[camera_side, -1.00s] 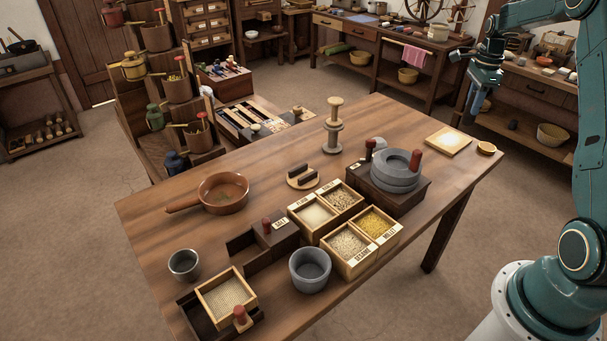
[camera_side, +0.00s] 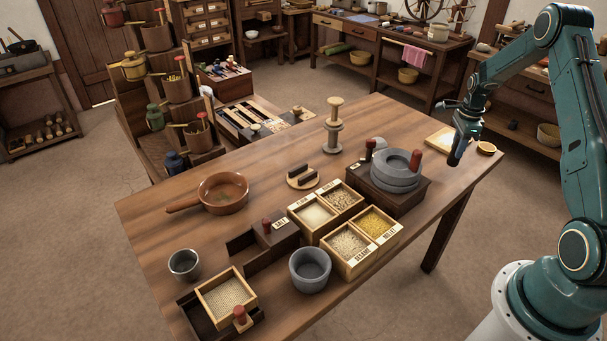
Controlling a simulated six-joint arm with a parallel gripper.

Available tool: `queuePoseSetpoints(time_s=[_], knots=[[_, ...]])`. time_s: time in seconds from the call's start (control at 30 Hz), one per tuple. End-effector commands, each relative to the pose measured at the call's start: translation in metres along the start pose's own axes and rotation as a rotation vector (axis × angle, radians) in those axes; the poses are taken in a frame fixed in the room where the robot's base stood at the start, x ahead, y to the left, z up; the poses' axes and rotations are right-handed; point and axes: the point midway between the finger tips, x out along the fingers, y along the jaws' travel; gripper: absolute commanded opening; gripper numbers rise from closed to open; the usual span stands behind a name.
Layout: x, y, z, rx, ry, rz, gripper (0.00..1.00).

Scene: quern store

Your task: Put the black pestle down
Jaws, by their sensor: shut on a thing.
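My gripper (camera_side: 461,140) hangs over the right end of the table (camera_side: 404,130), in front of the pale square board. It is shut on a dark, slim piece that points down, the black pestle (camera_side: 456,154). The jaws and the pestle are small and dark here, so their exact border is hard to make out. The lower end of the pestle appears above the tabletop; I cannot tell its height.
A stone hand mill (camera_side: 396,181) with a red handle stands left of my gripper. Grain boxes (camera_side: 352,264), a grey mortar (camera_side: 310,285) and a brown pan (camera_side: 223,207) stand further left.

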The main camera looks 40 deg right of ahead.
Motion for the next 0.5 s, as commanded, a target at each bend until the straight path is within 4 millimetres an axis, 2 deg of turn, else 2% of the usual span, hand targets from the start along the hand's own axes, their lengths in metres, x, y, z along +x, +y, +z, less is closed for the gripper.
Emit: queuePoseSetpoints(time_s=[0.23,0.5], knots=[[0.005,0.0,0.0,0.0,0.0,0.001,0.06],[0.034,0.0,0.0,0.0,0.0,0.001,0.06]])
